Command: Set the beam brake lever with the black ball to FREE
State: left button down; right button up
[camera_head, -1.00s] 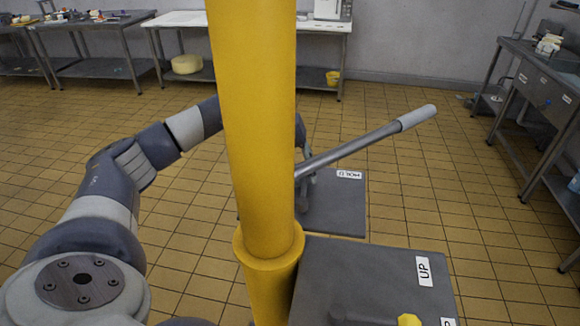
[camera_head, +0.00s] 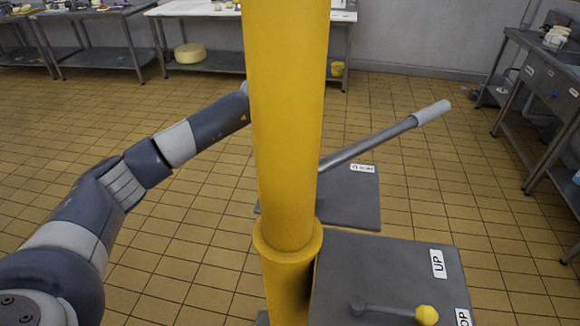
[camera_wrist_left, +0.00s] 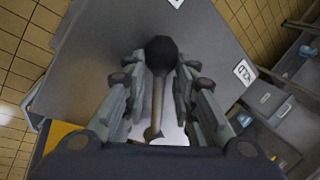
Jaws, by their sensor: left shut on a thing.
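The beam brake lever with the black ball (camera_wrist_left: 161,50) shows in the left wrist view. Its thin shaft (camera_wrist_left: 157,103) rises from a grey plate (camera_wrist_left: 110,40), which has a HOLD label (camera_wrist_left: 243,72) at its right edge. My left gripper (camera_wrist_left: 162,76) is shut on this lever just below the ball, with a finger on each side. In the head view the gripper and the black ball are hidden behind a yellow post (camera_head: 285,120); the plate (camera_head: 345,212) partly shows behind it. My right gripper is in neither view.
A long steel lever with a light grip (camera_head: 432,112) slants up beyond the post. A nearer grey box (camera_head: 385,265) carries an UP label (camera_head: 437,264) and a lever with a yellow ball (camera_head: 427,315). Steel tables (camera_head: 95,50) line the walls. Tiled floor is open between.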

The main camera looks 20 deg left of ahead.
pick_arm(q)
jog(key=shift+a, duration=0.1)
jog(key=c, duration=1.3)
grip_release()
jog(key=shift+s, duration=0.1)
jog(key=shift+a+r, duration=0.1)
jog(key=shift+r, duration=0.4)
jog(key=v, duration=1.1)
jog(key=shift+s+f, duration=0.1)
